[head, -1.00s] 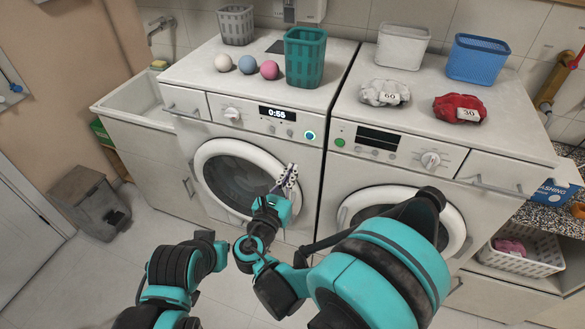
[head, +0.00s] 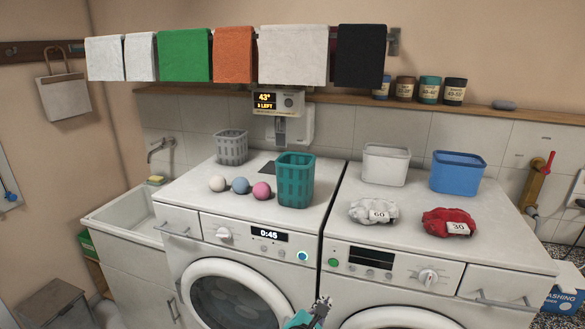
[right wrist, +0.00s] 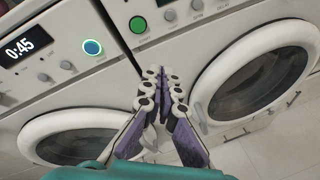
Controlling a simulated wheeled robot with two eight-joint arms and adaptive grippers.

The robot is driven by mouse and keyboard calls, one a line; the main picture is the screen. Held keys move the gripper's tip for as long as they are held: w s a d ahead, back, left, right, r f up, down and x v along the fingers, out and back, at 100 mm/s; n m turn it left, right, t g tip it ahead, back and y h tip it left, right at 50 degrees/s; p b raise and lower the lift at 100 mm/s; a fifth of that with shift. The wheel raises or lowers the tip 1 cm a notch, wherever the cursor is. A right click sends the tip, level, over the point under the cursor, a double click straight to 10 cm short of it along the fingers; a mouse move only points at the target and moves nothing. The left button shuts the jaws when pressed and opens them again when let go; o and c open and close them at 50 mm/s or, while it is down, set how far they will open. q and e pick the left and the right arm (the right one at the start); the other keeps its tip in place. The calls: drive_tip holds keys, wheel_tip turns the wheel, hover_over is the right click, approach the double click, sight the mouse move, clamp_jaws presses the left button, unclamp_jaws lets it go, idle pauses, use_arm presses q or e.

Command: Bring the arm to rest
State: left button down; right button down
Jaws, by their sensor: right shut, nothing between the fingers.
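My right gripper (head: 322,308) shows at the bottom of the head view, in front of the gap between the two washing machines. In the right wrist view its fingers (right wrist: 163,88) are together with nothing between them. It is apart from both machines. The left washing machine (head: 215,250) has its round door closed and its display (head: 269,236) reads 0:45. The right washing machine (head: 400,292) has a dark display. My left gripper is not in view.
On the machine tops stand a teal basket (head: 295,180), a grey basket (head: 231,147), a white bin (head: 386,165), a blue bin (head: 457,173), three balls (head: 240,186), a white bundle (head: 373,212) and a red bundle (head: 449,222). A sink (head: 125,215) is at left. Towels (head: 185,55) hang above.

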drive_tip(key=s+d+f+m+g, duration=0.1)
drive_tip(key=s+d+m+g, duration=0.2)
drive_tip(key=s+d+m, duration=0.35)
drive_tip(key=s+d+f+m+g+y, duration=0.1)
drive_tip(key=s+d+m+y, duration=0.1)
drive_tip(key=s+m, duration=0.4)
drive_tip(key=s+d+f+m+g+y, duration=0.1)
drive_tip(key=s+m+y, duration=0.3)
drive_tip(key=m, duration=0.8)
drive_tip(key=shift+s+d+f+g, duration=0.15)
drive_tip(key=shift+s+d+g, duration=0.25)
drive_tip(key=shift+s, duration=0.8)
